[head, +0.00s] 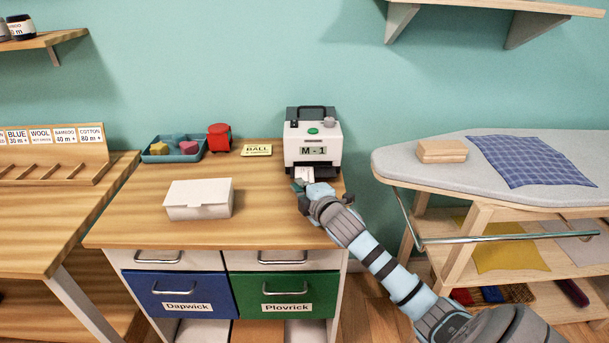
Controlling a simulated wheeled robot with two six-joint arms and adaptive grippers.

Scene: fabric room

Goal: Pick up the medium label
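A white label printer (313,143) with a green button and a display reading "M - 1" stands at the back right of the wooden cabinet top. A small white label (304,173) sticks out at the front of the printer, low down. My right gripper (299,186) is right at this label, just in front of the printer. Its fingers are small and partly hidden by the hand, so whether they are closed on the label is unclear. My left gripper is not in the view.
On the cabinet top (262,221) are a closed white box (198,200), a teal tray (173,150) with small blocks, a red round object (219,137) and a yellow "BALL" card (257,150). An ironing board (420,165) stands at the right. The front middle of the top is clear.

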